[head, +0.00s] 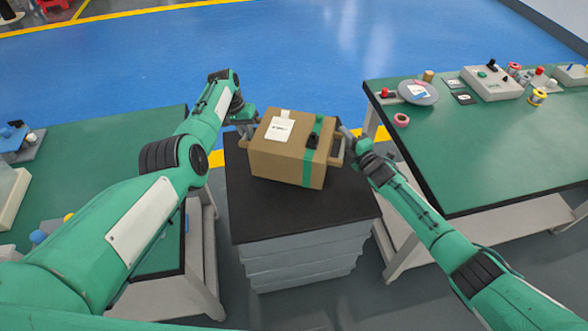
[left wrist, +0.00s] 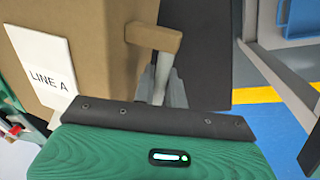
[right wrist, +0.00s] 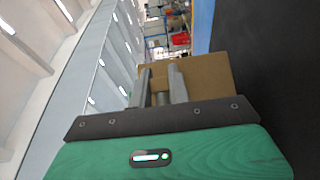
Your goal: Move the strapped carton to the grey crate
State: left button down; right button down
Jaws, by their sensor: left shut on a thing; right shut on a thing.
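The strapped carton (head: 262,150) is a brown box with a green strap, a white label and a handle at each side. It is over the far part of the black top (head: 290,215) of a grey stacked crate (head: 305,262). I cannot tell whether it touches that top. My left gripper (head: 247,138) is shut on the left handle, which shows in the left wrist view (left wrist: 155,38) beside the "LINE A" label. My right gripper (head: 346,146) is shut on the right handle. In the right wrist view its fingers (right wrist: 160,88) stand against the brown carton (right wrist: 208,75).
A green table (head: 480,150) at the right holds a round dish, tape rolls and a grey device. Another green table (head: 90,160) is at the left. The near part of the black top is bare. Blue floor lies beyond.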

pick_arm(q)
jog(key=shift+f, duration=0.15)
pick_arm(e)
jog(key=shift+f, duration=0.1)
